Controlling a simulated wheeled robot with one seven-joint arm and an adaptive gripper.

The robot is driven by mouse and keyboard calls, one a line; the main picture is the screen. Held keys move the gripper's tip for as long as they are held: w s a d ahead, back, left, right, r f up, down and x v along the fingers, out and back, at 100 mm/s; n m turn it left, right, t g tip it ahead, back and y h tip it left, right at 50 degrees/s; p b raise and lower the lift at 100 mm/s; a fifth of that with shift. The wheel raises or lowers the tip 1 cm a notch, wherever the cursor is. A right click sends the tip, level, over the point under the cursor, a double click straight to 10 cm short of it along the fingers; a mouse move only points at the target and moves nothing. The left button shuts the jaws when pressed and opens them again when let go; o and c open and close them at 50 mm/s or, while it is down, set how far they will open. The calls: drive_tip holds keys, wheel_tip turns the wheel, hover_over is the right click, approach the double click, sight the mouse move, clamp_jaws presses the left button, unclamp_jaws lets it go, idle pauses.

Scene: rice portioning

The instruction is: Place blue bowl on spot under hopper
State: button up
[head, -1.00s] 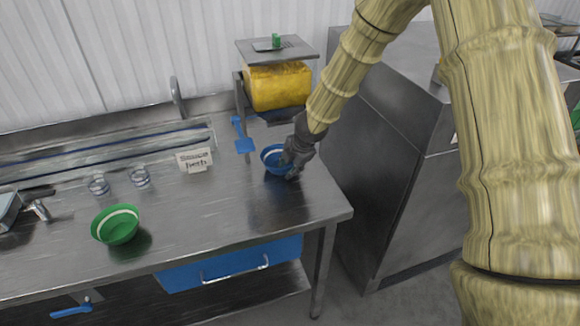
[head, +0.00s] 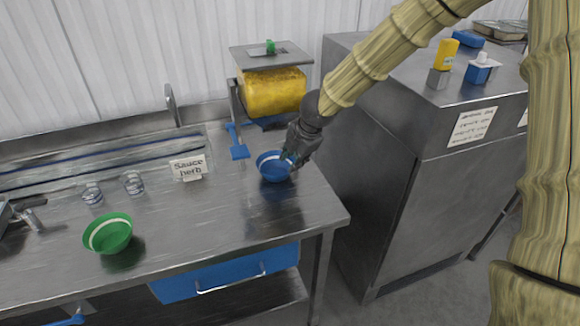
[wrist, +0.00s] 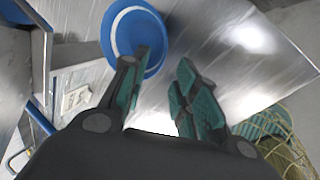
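The blue bowl (head: 268,174) with a white band stands on the metal counter, in front of the yellow hopper (head: 273,93). In the wrist view the bowl (wrist: 122,38) is at the top, left of centre. My gripper (head: 288,157) is at the bowl's right side in the head view. In the wrist view its teal-padded fingers (wrist: 164,65) are apart, the left fingertip over the bowl and the right one outside its rim. I cannot tell whether either finger touches the rim. The area under the hopper is dark and partly hidden.
A green bowl (head: 108,235) stands at the counter's (head: 200,230) left front. A blue paddle (head: 239,152) hangs beside the hopper. A steel cabinet (head: 375,160) stands to the right.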

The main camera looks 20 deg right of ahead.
drive_tip(key=shift+v, duration=1.5)
